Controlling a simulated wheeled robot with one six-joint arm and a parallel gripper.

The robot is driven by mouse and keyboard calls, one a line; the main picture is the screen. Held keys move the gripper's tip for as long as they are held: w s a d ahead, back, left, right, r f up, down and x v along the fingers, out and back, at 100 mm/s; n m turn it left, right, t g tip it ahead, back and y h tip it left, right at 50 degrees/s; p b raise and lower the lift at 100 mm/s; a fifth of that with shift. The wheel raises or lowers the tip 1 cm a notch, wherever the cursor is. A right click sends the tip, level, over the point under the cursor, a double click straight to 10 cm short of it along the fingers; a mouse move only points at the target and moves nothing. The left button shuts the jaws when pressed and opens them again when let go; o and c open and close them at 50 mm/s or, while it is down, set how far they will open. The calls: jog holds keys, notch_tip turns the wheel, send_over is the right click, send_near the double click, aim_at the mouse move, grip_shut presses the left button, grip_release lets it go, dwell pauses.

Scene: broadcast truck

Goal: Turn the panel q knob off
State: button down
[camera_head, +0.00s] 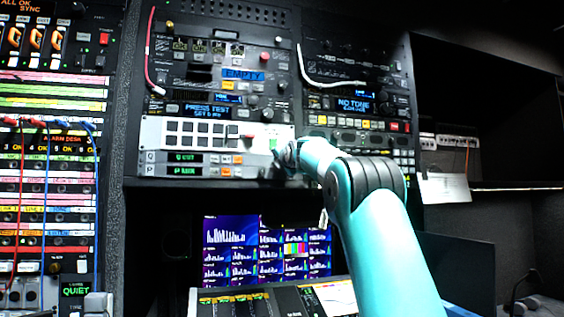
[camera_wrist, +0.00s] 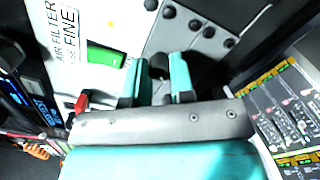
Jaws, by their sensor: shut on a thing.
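Panel Q (camera_head: 157,157) is the slim light-grey row in the rack marked Q, with a green-lit display (camera_head: 185,157) and small orange and white buttons. My gripper (camera_head: 284,156) is at the right end of this row and hides what is there. In the wrist view my gripper's two teal fingers (camera_wrist: 158,82) are shut on a dark round knob (camera_wrist: 159,66) on a light-grey panel face. The fingers hide part of the knob, and its pointer position cannot be read.
Panel P (camera_head: 150,171) lies directly below. A white air filter panel (camera_head: 148,133) with a green switch (camera_wrist: 105,54) and red lever (camera_wrist: 82,102) is above. Several other dark knobs (camera_wrist: 195,27) are close by. Monitors (camera_head: 230,262) and a console (camera_head: 262,301) stand below.

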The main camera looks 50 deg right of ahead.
jog(key=shift+f, duration=0.15)
jog(key=c, duration=1)
grip_release()
jog(key=b+v, duration=0.7)
jog(key=v, duration=1)
jog(key=shift+s+a+b, duration=0.1)
jog(key=shift+s+b, duration=0.1)
jog(key=shift+b, duration=0.1)
